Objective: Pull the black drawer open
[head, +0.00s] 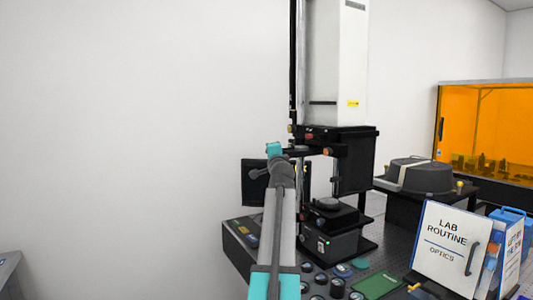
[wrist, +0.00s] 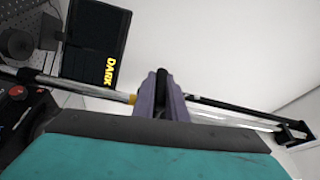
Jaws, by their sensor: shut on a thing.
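In the wrist view my gripper (wrist: 165,95) shows as two grey-purple fingers closed around a small dark, handle-like piece (wrist: 161,79). I cannot tell from this view how that piece joins the black drawer. A black box-like part (wrist: 94,42) with yellow letters reading DARK is up and left of the fingers; whether it is the drawer is unclear. In the head view the fingers are hidden by my own arm, which reaches up to the front of the tall instrument (head: 338,70). No drawer is clearly readable there.
The dark optical table (head: 383,255) carries several knobs, a green board (head: 377,286) and a round stage. A LAB ROUTINE sign (head: 447,244) stands at right. An orange-windowed enclosure (head: 487,130) is behind it. In the wrist view a thin metal bar (wrist: 85,88) runs past the fingers.

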